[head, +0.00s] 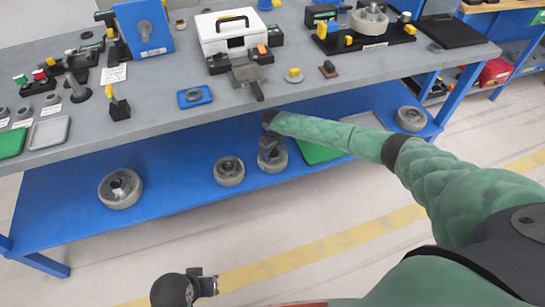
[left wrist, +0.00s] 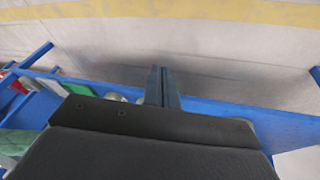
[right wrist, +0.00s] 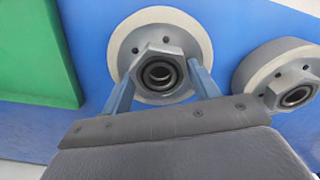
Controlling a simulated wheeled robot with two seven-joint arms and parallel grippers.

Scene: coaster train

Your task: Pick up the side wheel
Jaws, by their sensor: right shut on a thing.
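The side wheel, a grey disc (head: 281,163) with a hexagonal hub, is on the blue lower shelf under my right gripper (head: 269,150). In the right wrist view, the wheel (right wrist: 185,38) lies flat, and my right gripper's fingers (right wrist: 160,78) are on opposite sides of its hub, shut on it. I cannot see any gap between wheel and shelf. My left gripper (head: 208,285) is over the floor in front of the bench, away from the wheels. Its two fingers (left wrist: 162,84) lie close together with nothing between them.
A similar wheel (head: 229,171) stands close beside the held one, with another (head: 120,188) further left and one (head: 410,118) at the far right. A green panel (head: 318,150) lies right of the held wheel. The grey tabletop (head: 225,112) overhangs the shelf.

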